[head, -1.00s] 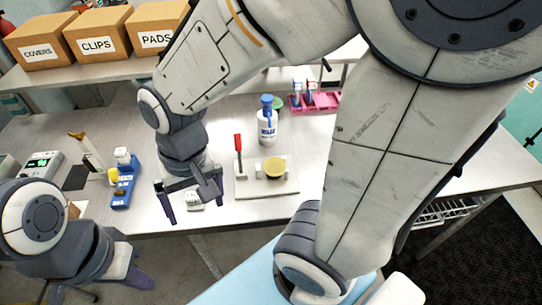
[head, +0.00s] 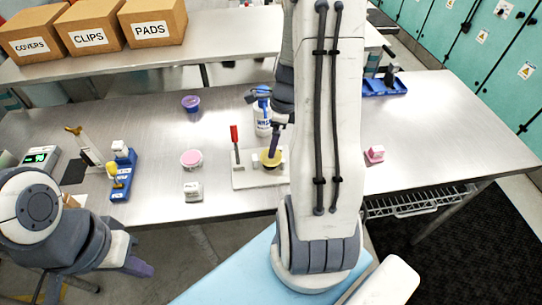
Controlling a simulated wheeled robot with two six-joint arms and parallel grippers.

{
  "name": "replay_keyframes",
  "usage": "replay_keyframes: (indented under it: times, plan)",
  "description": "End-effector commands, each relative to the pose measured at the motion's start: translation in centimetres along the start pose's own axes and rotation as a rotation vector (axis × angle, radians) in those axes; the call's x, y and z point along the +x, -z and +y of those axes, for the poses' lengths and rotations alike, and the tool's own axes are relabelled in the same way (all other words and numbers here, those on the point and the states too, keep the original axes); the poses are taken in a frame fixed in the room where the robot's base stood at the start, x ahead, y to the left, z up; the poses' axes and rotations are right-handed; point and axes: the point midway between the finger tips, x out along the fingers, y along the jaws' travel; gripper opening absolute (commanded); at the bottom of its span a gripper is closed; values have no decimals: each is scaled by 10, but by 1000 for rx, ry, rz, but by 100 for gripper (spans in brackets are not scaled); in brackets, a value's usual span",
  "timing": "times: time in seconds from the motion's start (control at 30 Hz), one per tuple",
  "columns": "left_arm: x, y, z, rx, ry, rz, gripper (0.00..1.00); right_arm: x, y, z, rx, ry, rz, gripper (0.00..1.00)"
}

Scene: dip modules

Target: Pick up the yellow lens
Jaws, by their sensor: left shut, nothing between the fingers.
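The yellow lens (head: 265,160) is a small round yellow piece on a white board (head: 243,182) near the table's middle. My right gripper (head: 272,140) is over it, and one dark finger points down in front of the lens. The rest of the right gripper is hidden behind my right arm, so I cannot tell its opening or whether it touches the lens. My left gripper (head: 138,268) is at the lower left, below the table's front edge, shut and empty, far from the lens.
A red-handled tool (head: 235,143) stands on the board's left side. A white bottle with a blue cap (head: 262,122) is just behind the lens. A pink block (head: 374,153) is right.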

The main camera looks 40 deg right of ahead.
Motion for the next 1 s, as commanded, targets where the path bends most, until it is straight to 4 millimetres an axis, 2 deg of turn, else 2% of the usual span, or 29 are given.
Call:
replay_keyframes:
  times: [0.2, 0.5, 0.77, 0.8, 0.97, 1.0]
  plan:
    - [-2, 0, 0, 0, 0, 0, 0, 17, 1, 0, -2, -3, 1, 100]
    - [-1, 0, 0, 0, 0, 0, 0, 58, 3, -2, -4, -1, 1, 100]
    - [-2, 0, 0, 0, 0, 0, 0, 61, 3, -2, -4, 1, 1, 100]
    - [-2, 0, 0, 0, 0, 0, 0, 61, 3, -2, -4, 1, 1, 96]
    - [-2, 0, 0, 0, 0, 0, 0, 61, 3, -2, -4, 1, 1, 35]
    - [-2, 0, 0, 0, 0, 0, 0, 61, 3, -2, -4, 1, 1, 33]
